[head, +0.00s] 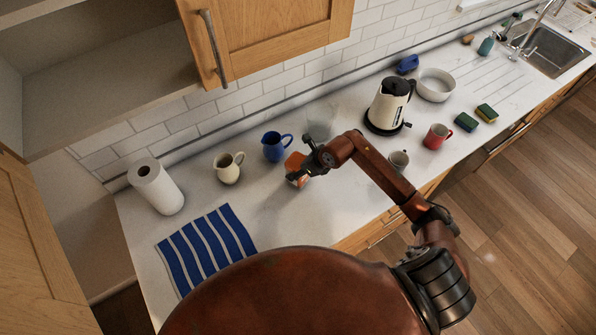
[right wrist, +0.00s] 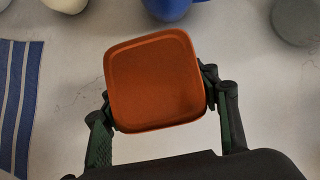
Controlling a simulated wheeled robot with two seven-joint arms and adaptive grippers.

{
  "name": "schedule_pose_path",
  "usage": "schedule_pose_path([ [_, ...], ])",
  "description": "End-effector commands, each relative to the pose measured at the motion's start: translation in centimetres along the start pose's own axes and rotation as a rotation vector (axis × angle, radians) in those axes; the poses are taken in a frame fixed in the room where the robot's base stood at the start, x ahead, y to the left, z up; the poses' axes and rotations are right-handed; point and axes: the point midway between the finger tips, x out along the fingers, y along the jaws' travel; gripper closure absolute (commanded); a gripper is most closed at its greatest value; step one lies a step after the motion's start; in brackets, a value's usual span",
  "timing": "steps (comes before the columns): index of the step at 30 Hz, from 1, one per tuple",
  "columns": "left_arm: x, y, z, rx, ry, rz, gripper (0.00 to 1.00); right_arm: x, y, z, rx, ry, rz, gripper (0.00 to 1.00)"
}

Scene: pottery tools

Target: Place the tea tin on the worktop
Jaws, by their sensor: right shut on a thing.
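The orange tea tin (head: 295,162) is at the middle of the worktop (head: 270,208), in front of the blue jug. In the right wrist view the tin's square orange top (right wrist: 154,80) faces the camera. My right gripper (head: 301,171) is shut on the tin, with one finger on each side of it in the right wrist view (right wrist: 160,97). The tin's base is hidden, so I cannot tell whether it touches the worktop. My left gripper is not in view.
A blue jug (head: 273,147) and a cream jug (head: 228,168) stand close behind. A clear glass vessel (head: 320,124), a kettle (head: 388,105), a grey mug (head: 398,160) and a red mug (head: 437,136) stand to the right. A striped towel (head: 207,247) and paper roll (head: 156,188) are left.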

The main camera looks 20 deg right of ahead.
Motion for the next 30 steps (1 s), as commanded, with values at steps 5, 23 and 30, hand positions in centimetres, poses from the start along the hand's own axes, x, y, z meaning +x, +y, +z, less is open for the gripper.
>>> schedule_pose_path([
  [5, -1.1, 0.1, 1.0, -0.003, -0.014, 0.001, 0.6, 1.6, 0.1, -1.1, 0.002, 0.001, 0.002, 0.81],
  [23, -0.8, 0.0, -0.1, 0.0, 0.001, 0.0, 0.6, 1.8, 0.1, -1.3, 0.001, 0.002, 0.001, 0.27],
  [30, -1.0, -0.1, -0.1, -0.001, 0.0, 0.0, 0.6, 1.6, 0.1, -1.2, 0.001, 0.002, 0.001, 0.27],
])
